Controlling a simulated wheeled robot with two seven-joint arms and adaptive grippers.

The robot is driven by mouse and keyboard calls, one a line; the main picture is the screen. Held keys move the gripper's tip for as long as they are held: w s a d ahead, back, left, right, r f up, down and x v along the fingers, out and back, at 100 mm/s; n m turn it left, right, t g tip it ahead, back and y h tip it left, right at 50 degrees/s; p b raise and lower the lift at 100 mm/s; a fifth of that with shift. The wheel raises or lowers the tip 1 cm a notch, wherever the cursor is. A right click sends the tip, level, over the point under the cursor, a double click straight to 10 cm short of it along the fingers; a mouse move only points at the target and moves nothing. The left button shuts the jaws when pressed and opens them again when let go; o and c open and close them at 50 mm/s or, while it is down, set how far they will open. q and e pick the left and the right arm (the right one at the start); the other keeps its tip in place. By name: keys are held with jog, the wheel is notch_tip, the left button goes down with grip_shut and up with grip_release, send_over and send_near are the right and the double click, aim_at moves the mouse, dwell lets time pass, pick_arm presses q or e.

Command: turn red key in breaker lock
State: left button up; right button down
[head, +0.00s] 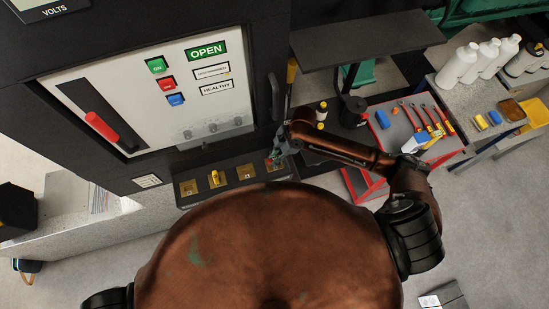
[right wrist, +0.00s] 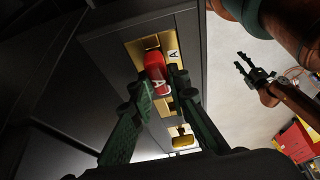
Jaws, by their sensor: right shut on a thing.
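The red key (right wrist: 156,74), marked A, sits in a brass lock plate (right wrist: 138,50) on the dark breaker panel. My right gripper (right wrist: 160,78) is shut on the red key, with one finger on each side of it. In the head view my right gripper (head: 277,158) is at the right end of the lock row, and mostly hides the key. My left gripper (right wrist: 245,65) shows small in the right wrist view, open and empty, away from the panel.
A yellow key (head: 214,177) stands in another plate of the lock row. Above is a white breaker panel (head: 135,75) with a red handle (head: 100,126). At right are a red tool tray (head: 390,120) and white bottles (head: 458,64). A red box (right wrist: 297,140) stands beyond.

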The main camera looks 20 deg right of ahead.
jog(key=shift+s+r+m+t+p, duration=0.2)
jog(key=shift+m+t+p, duration=0.2)
jog(key=shift+m+p, duration=0.7)
jog(key=shift+w+f+m+t, duration=0.1)
jog(key=shift+m+t, duration=0.2)
jog(key=shift+m, duration=0.2)
jog(key=m, duration=0.2)
jog(key=shift+f+m+t, duration=0.15)
jog(key=shift+m+t, duration=0.15)
jog(key=shift+t, duration=0.1)
jog(key=m+t+h, duration=0.1)
jog(key=m, duration=0.2)
jog(key=m+h, duration=0.1)
jog(key=m, duration=0.2)
jog(key=shift+a+t, duration=0.15)
jog(key=shift+t, duration=0.25)
jog(key=m+h, duration=0.1)
jog(key=m, duration=0.3)
jog(key=shift+m+t+h, duration=0.4)
jog(key=shift+m+h, duration=0.4)
jog(key=shift+m, duration=0.5)
jog(key=shift+d, duration=0.2)
